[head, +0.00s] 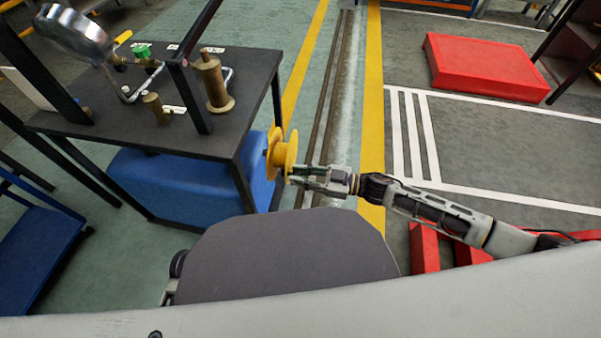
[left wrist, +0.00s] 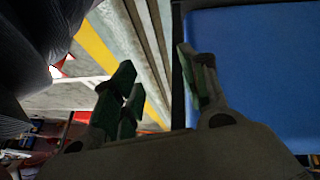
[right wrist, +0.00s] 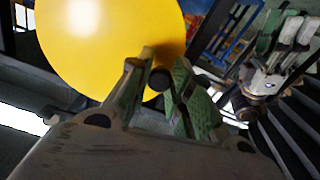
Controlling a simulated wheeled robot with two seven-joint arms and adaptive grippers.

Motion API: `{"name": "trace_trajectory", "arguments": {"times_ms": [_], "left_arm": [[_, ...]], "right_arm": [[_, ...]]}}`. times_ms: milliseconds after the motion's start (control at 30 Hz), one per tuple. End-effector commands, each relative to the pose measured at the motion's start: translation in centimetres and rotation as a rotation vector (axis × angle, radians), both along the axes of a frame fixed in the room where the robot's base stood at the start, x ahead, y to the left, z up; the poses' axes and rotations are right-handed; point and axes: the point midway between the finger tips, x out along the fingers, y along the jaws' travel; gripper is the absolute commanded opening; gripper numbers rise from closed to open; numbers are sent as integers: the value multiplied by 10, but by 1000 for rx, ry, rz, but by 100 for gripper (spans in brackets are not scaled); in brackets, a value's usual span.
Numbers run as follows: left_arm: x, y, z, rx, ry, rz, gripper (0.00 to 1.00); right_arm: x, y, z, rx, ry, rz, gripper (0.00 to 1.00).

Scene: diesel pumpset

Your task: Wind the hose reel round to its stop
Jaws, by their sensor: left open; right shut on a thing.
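The yellow hose reel (head: 284,154) is mounted at the right side of the black table in the head view. In the right wrist view its round yellow face (right wrist: 110,40) fills the top left. My right gripper (head: 296,174) comes to the reel from the right. In the right wrist view its green-padded fingers (right wrist: 160,85) are closed around a small dark round-ended handle (right wrist: 160,78) in front of the yellow face. My left gripper (left wrist: 155,75) is open and empty in the left wrist view, beside a blue box; the head view does not show its fingers.
The black table (head: 225,140) carries brass fittings (head: 213,82), a green-capped valve (head: 141,51) and dark posts. A blue box (head: 175,182) sits under it, also in the left wrist view (left wrist: 265,70). A red block (head: 485,66) lies on the floor at right.

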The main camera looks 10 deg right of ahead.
Motion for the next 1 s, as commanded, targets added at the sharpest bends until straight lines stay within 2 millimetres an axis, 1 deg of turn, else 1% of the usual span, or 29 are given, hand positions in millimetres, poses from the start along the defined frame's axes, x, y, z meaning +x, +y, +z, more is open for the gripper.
{"name": "trace_trajectory", "arguments": {"times_ms": [200, 267, 600, 800, 1000], "left_arm": [[5, 3, 20, 18, -3, -6, 44], [5, 3, 22, 21, 1, -7, 44], [1, 4, 24, 30, 22, -11, 44], [0, 4, 24, 30, 24, -12, 44], [0, 4, 24, 30, 22, -11, 44]], "right_arm": [[0, 0, -9, -43, -125, -1, 0], [1, 0, -11, -54, -164, -1, 0], [4, -2, -24, -118, -358, 0, 0], [6, -2, -28, -139, -422, 1, 0], [6, -3, -29, -146, -442, 1, 0]]}}
